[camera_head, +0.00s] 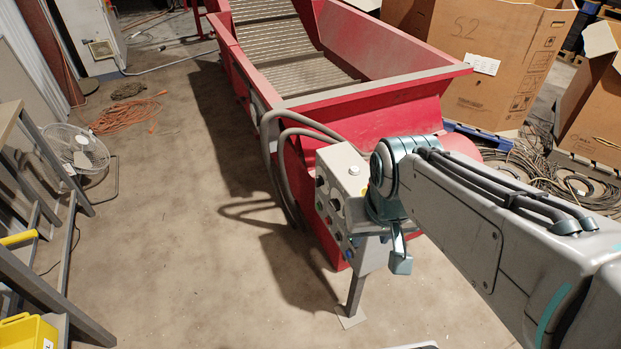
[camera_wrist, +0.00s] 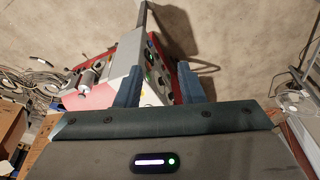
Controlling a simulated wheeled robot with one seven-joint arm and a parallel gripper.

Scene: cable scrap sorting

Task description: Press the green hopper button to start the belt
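The grey control box (camera_head: 345,185) stands on a post at the near end of the red hopper (camera_head: 375,115). Its left face carries several buttons and round fittings, too small to read well in the head view. In the wrist view the box (camera_wrist: 124,62) lies just beyond my fingers, and a small green spot, likely the green button (camera_wrist: 147,83), shows on its face. My gripper (camera_wrist: 158,70) is open and empty, its two blue-grey fingers apart on either side of that face. In the head view one finger of my gripper (camera_head: 400,258) hangs beside the box; contact cannot be told.
Grey hoses (camera_head: 270,145) loop from the box along the hopper. Cardboard boxes (camera_head: 490,60) and cable coils (camera_head: 570,180) stand at the right. A fan (camera_head: 78,148), an orange cable (camera_head: 125,117) and a yellow bin (camera_head: 28,333) are at the left. The floor left of the box is clear.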

